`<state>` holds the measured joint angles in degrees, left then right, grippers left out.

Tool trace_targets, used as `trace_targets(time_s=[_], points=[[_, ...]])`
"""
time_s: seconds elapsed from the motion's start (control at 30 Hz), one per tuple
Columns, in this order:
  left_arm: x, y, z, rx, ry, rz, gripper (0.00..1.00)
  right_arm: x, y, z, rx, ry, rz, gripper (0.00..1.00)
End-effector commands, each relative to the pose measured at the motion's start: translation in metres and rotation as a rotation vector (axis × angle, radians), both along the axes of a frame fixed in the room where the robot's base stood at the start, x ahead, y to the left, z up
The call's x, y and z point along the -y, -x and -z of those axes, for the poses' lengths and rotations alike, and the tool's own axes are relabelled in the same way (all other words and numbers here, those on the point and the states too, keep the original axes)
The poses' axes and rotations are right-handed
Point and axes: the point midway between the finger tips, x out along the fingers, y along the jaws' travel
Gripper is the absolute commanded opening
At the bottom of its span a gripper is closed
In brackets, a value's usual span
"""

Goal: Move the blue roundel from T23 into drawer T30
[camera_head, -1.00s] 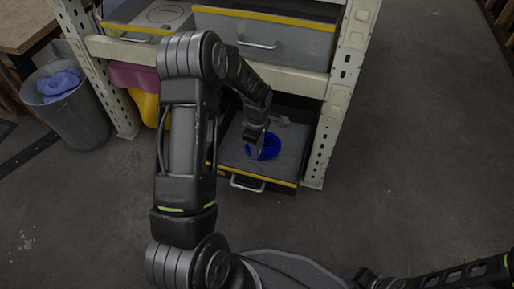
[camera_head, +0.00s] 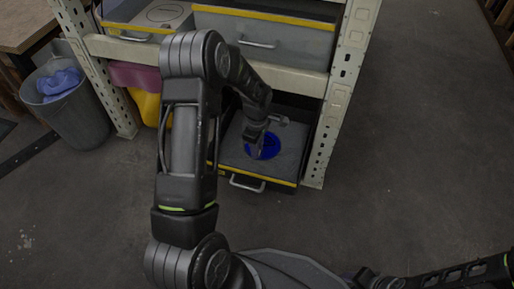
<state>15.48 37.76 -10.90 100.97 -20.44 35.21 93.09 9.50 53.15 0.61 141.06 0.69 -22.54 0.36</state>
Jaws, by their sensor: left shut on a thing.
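The blue roundel (camera_head: 266,147) is in the open lower drawer (camera_head: 286,165) of the shelf, low in the middle of the camera_head view. My left gripper (camera_head: 256,148) reaches down into this drawer and is shut on the roundel near its left edge. The fingertips are small and partly hidden by the wrist. I cannot tell whether the roundel touches the drawer floor. No label T23 or T30 is legible. Of my right arm only links show at the lower right; its gripper is out of view.
A grey drawer (camera_head: 264,42) with a yellow edge sits above the lower one. Pale shelf posts (camera_head: 341,95) flank the lower drawer. A yellow and maroon bin (camera_head: 148,106) is left of it, and a grey waste bin (camera_head: 75,115) stands further left. The floor at right is clear.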

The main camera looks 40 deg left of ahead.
Motion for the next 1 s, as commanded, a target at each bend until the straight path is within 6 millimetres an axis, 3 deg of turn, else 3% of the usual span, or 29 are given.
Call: trace_targets(time_s=[0.2,0.23,0.53,0.83,1.0], points=[[0.0,0.0,0.002,0.001,0.0,0.0,0.0,0.0,0.0,0.001,0.0,0.0,0.0,0.36],[0.0,0.0,0.002,0.001,0.0,0.0,0.2,0.0,0.0,0.001,0.0,0.0,0.0,0.36],[0.0,0.0,0.002,0.001,0.0,0.0,0.45,0.0,0.0,0.001,0.0,0.0,0.0,0.36],[0.0,0.0,0.001,0.0,0.0,0.0,0.45,0.0,-0.001,0.0,0.001,-0.001,0.001,0.36],[-0.001,-0.001,-0.017,0.003,-0.002,0.0,0.45,0.0,0.001,-0.008,-0.001,0.0,0.0,0.36]])
